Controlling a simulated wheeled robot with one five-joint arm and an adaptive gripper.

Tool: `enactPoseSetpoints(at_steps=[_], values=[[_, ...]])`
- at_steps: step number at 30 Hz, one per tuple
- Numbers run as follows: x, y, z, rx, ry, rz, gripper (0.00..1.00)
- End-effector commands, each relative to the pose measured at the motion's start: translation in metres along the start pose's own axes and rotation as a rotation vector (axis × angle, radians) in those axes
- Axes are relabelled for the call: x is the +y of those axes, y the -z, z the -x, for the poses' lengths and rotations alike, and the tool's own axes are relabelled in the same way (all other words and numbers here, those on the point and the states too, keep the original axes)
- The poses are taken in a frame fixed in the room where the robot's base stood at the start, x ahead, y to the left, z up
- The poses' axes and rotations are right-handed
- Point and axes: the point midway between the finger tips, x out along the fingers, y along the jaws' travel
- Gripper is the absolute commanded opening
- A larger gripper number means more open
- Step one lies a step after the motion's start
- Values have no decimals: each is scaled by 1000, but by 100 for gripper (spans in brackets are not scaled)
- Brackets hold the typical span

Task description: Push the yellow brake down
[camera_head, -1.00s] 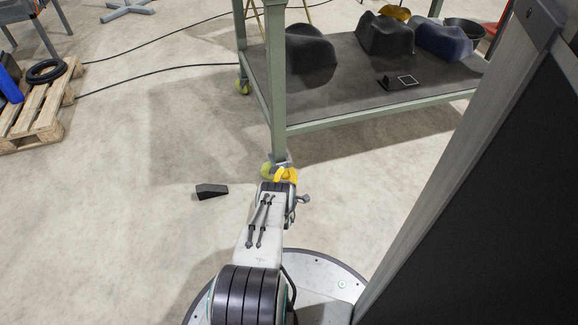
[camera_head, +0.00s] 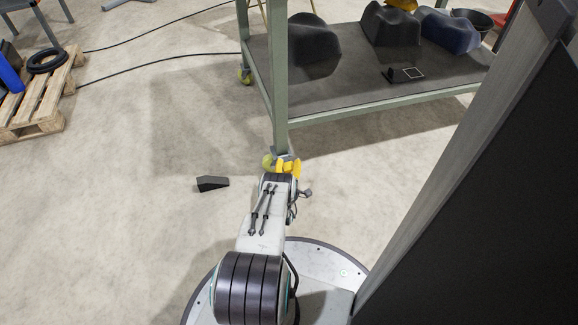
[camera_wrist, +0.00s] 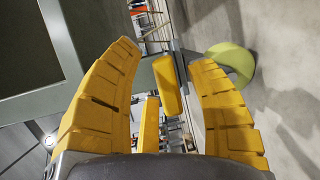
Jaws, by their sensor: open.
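In the wrist view the yellow brake (camera_wrist: 168,85) is a small yellow tab on the caster, between the two finger tips. The caster's yellow-green wheel (camera_wrist: 232,62) is to the right, partly behind the right finger. My gripper (camera_wrist: 165,55) is open, with a ridged yellow finger on each side and a gap to the brake tab. Another narrow yellow piece stands lower between the fingers; I cannot tell what it belongs to. In the head view my gripper (camera_head: 287,166) is beside the caster wheel (camera_head: 267,162) at the foot of the green cart leg. The brake cannot be told apart there.
The green cart (camera_head: 280,100) has a dark lower shelf holding dark moulded pieces. A black wedge (camera_head: 212,183) lies on the floor left of my arm. A wooden pallet (camera_head: 35,110) is at far left. A large dark panel (camera_head: 490,200) rises close on the right.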

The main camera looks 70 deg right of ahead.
Motion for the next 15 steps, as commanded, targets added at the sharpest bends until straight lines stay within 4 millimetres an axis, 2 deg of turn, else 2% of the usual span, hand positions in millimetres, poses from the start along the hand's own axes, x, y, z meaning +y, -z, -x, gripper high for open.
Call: enactPoseSetpoints(at_steps=[8, 15], values=[[4, 0, 0, 1, 1, 0, 50], [25, -1, 2, 0, 1, 0, 50]])
